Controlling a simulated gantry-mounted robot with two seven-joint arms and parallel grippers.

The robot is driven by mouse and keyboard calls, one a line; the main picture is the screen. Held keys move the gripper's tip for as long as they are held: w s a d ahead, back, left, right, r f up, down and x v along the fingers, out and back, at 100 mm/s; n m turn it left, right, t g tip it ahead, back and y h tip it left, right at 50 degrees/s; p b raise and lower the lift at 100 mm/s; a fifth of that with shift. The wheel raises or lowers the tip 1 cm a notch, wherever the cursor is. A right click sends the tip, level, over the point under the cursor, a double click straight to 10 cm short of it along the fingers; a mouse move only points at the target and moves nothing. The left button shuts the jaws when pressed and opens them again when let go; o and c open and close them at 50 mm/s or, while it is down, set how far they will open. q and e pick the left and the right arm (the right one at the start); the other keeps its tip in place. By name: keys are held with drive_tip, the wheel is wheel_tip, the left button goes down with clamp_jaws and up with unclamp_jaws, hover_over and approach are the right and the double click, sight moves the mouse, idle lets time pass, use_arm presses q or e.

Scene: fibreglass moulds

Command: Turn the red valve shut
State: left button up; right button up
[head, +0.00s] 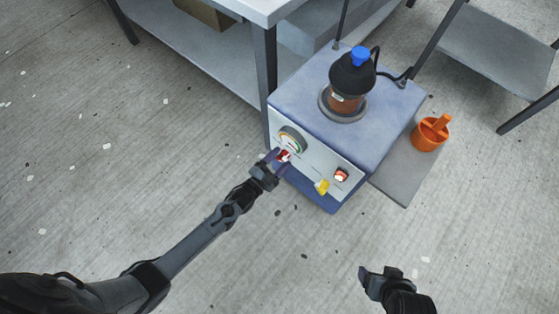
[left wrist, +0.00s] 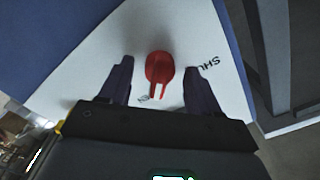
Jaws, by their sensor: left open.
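The red valve (head: 284,156) is on the white front panel of a blue machine (head: 310,100). In the left wrist view the red valve (left wrist: 159,70) shows as a rounded knob with a narrow handle pointing down the picture, between the fingertips. My left gripper (head: 277,160) is at the valve, open, one finger on each side; in the wrist view (left wrist: 160,75) gaps show between fingers and valve. Dark lettering, partly readable as "SHU", is on the panel right of the valve. My right gripper (head: 380,274) is low in the head view, away from the machine; its jaw opening is unclear.
A round gauge (head: 292,139) is just above the valve. A yellow handle (head: 322,186) and a lit red switch (head: 341,175) are further right. A dark bottle with blue cap (head: 350,78) stands on top. An orange pot (head: 430,134) is at right; a table (head: 262,8) is behind.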

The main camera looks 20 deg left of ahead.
use_arm(q)
drive_tip(key=shift+w+d, duration=0.2)
drive_tip(key=shift+w, duration=0.05)
drive_tip(key=shift+s+a, duration=0.1)
drive_tip(key=c, duration=1)
